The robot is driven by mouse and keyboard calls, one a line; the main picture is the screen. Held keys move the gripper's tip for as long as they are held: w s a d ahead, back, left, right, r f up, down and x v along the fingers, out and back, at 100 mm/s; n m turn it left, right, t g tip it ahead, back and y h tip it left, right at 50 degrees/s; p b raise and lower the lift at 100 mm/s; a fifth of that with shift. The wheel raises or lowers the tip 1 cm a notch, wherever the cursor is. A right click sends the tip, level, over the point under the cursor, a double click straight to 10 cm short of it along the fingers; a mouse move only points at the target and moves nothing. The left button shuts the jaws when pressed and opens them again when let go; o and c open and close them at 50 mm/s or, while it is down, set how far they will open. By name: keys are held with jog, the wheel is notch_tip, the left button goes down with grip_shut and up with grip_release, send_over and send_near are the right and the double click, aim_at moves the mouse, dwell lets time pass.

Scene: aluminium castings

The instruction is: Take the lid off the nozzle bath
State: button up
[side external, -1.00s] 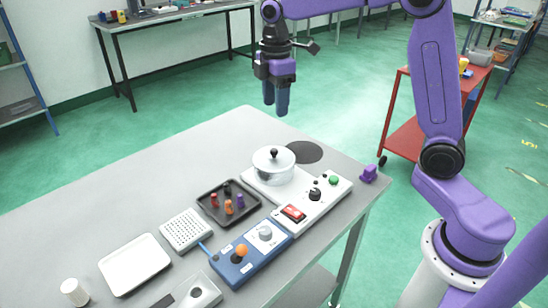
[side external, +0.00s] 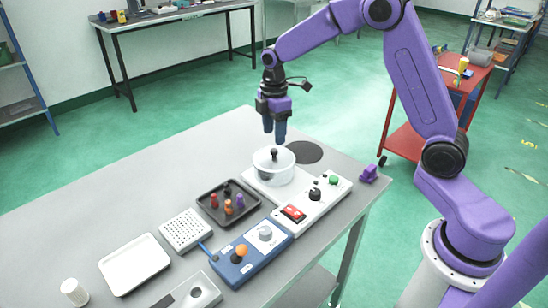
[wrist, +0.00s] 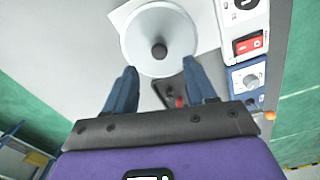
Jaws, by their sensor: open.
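The nozzle bath (side external: 274,176) is a round, pale metal pot on a white unit on the table. Its lid (side external: 264,159) is on top, with a black knob (side external: 274,154) in the middle. In the wrist view the lid (wrist: 140,45) is a pale disc with its dark knob (wrist: 159,50) at the centre. My gripper (side external: 275,139) points down above the lid, apart from the knob. In the wrist view its blue fingers (wrist: 161,82) are spread with nothing between them.
The white control unit (side external: 333,190) has a red switch and knobs. A dark tray (side external: 207,209) with several coloured pegs, a blue control box (side external: 236,272) and a white tray (side external: 134,264) stand nearby. A dark disc (side external: 306,152) lies behind the bath. The table's left part is clear.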

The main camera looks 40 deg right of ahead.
aim_at(273, 150)
jog(key=shift+a+f, duration=0.15)
jog(key=shift+f, duration=2.95)
jog(key=shift+w, duration=0.1)
grip_shut()
